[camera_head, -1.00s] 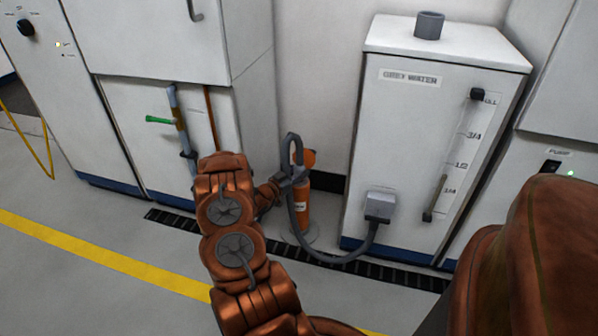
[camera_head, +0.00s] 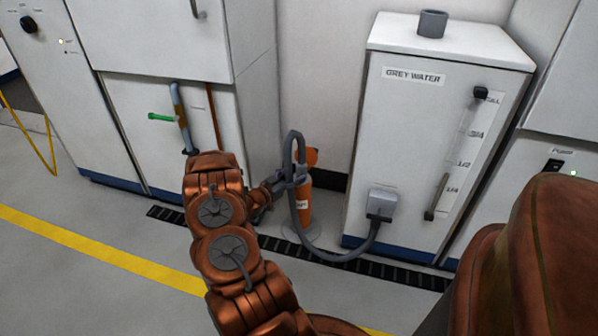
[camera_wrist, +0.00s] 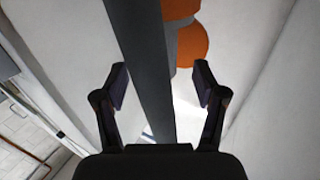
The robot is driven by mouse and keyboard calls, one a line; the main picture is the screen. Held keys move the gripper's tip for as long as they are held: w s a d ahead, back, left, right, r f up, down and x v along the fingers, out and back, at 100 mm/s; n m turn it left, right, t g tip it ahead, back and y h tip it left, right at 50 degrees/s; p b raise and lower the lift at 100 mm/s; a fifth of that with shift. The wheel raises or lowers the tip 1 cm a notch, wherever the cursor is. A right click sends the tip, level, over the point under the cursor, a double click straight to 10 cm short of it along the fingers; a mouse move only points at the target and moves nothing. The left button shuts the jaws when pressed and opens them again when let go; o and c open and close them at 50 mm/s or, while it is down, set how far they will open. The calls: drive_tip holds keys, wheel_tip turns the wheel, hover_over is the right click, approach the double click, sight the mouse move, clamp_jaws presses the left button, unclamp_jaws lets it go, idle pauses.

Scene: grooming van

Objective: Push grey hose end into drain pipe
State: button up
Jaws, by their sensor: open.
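The grey hose (camera_head: 301,215) runs from the grey socket on the grey water tank, low along the floor, then up and over in a tight loop beside the orange drain pipe (camera_head: 304,204). The pipe stands upright and has a round orange piece (camera_head: 312,157) at its top. My gripper (camera_head: 286,181) is at the loop, near the pipe's upper part. In the wrist view my gripper (camera_wrist: 160,82) is open, with a grey hose length (camera_wrist: 148,60) between its fingers and orange parts (camera_wrist: 192,45) behind. I cannot make out the hose end or whether it is inside the pipe.
The grey water tank (camera_head: 420,130) stands right of the pipe. White cabinets (camera_head: 125,130) stand at left, with a blue-grey pipe and green handle (camera_head: 162,117) on the front. A dark floor grate (camera_head: 395,272) runs along the cabinets and tank. The floor at lower left is clear.

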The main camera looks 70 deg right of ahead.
drive_tip(key=v, duration=0.7)
drive_tip(key=shift+a, duration=0.25)
